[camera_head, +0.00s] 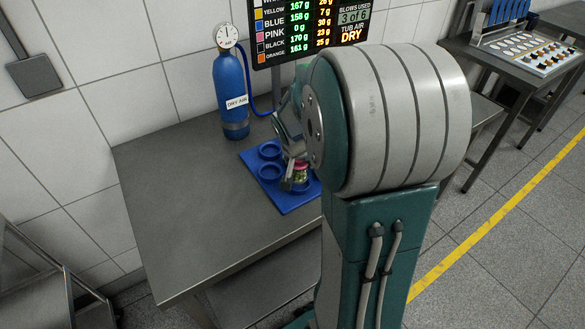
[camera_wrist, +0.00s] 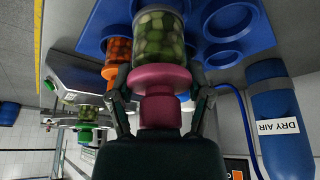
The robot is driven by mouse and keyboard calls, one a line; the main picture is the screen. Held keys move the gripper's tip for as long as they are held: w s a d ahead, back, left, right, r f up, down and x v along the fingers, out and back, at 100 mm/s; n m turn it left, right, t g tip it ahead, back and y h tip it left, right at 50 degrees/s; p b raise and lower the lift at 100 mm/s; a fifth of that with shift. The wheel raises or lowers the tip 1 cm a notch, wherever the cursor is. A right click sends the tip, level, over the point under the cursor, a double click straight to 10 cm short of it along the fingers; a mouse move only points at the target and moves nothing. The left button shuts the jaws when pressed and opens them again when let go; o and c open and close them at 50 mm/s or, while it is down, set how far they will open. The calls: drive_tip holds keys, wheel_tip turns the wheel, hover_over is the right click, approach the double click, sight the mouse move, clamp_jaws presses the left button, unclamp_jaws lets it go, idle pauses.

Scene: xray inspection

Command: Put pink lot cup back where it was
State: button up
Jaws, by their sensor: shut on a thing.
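The pink lot cup (camera_wrist: 158,35) is a clear jar of green pieces with a pink collar and knob. In the wrist view my gripper (camera_wrist: 160,88) is shut on the pink part, one finger on each side. In the head view the cup (camera_head: 301,172) shows small below my gripper (camera_head: 290,155), at the right part of the blue tray (camera_head: 252,158). The tray has round ringed places, and empty ones (camera_wrist: 231,18) show in the wrist view. Whether the cup's base touches the tray is not clear.
An orange-topped cup (camera_wrist: 118,50) stands close beside the held cup. A green-topped cup (camera_wrist: 85,135) is farther left by metal equipment. A blue dry air cylinder (camera_head: 231,90) stands behind the tray. The metal table (camera_head: 190,190) is clear on the left.

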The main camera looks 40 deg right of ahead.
sight(299, 169)
drive_tip(key=x, duration=0.4)
drive_tip(key=shift+d+f, duration=0.15)
drive_tip(key=shift+d, duration=0.1)
drive_tip(key=shift+a+f, duration=0.25)
drive_tip(key=shift+f, duration=0.05)
drive_tip(key=shift+a, duration=0.3)
drive_tip(key=o, duration=1)
drive_tip(key=shift+o, duration=1.3)
drive_tip(key=shift+d, duration=0.2)
drive_tip(key=shift+r, duration=0.1)
